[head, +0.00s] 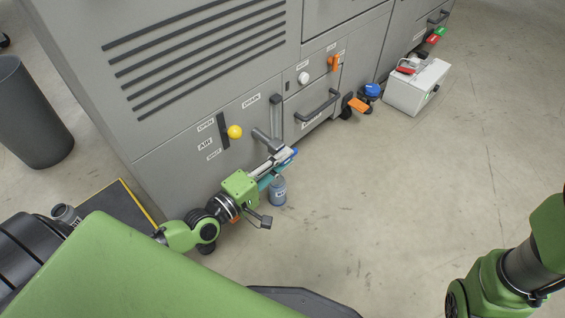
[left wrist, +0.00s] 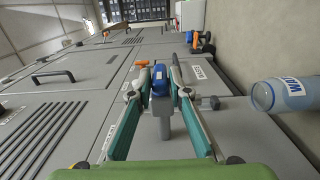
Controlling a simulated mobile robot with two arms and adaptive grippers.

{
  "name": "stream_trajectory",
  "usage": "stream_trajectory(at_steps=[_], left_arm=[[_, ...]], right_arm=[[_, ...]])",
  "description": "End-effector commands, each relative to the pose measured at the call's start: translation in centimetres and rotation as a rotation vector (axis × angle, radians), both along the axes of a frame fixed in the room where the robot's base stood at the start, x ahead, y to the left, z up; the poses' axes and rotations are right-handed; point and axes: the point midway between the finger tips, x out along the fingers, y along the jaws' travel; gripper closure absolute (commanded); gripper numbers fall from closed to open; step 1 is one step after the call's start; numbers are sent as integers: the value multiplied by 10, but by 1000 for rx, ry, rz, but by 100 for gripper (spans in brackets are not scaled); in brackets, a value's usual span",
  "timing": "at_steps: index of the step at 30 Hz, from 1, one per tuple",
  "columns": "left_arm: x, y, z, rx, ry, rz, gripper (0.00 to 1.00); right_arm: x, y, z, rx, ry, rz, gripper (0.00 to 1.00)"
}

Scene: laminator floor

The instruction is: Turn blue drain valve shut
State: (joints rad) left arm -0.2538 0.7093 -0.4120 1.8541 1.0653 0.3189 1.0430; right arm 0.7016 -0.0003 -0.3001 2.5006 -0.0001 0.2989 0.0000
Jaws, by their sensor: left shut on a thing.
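The blue drain valve handle (left wrist: 159,80) sits between the two fingers of my left gripper (left wrist: 159,72) in the left wrist view. A grey pipe stub shows below it. In the head view my left gripper (head: 284,158) is at the low front of the grey machine, under the DRAIN label (head: 251,101). A bit of blue shows at its fingertips, with the rest of the valve hidden by the fingers. The left gripper is shut on the blue handle. Part of my right arm shows at the lower right of the head view, but its gripper is out of view.
A blue-grey bottle (head: 278,191) stands on the floor just beside my left gripper. A yellow knob (head: 235,131) is on the panel to the left. A white box (head: 417,88) and another blue valve (head: 372,90) are farther right. The floor in front is clear.

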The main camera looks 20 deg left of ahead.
Motion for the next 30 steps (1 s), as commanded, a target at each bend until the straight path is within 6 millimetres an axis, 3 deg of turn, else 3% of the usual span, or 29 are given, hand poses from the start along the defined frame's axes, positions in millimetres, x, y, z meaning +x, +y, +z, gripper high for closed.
stream_trajectory(at_steps=[11, 12, 14, 25, 30], left_arm=[[0, -1, -1, -1, 1, -2, 100], [0, -1, -1, -1, 1, -2, 77], [0, -1, -1, -1, 1, -2, 66], [-2, 1, -1, 0, 0, 0, 66], [-19, 7, -2, 2, 2, -1, 66]], right_arm=[[0, 0, -1, -1, 0, 0, 60], [0, 0, -1, -1, -1, 0, 60], [0, 0, -1, -1, -1, 0, 60], [2, 0, -1, 0, 4, 0, 60], [1, 0, -1, 0, 3, 0, 60]])
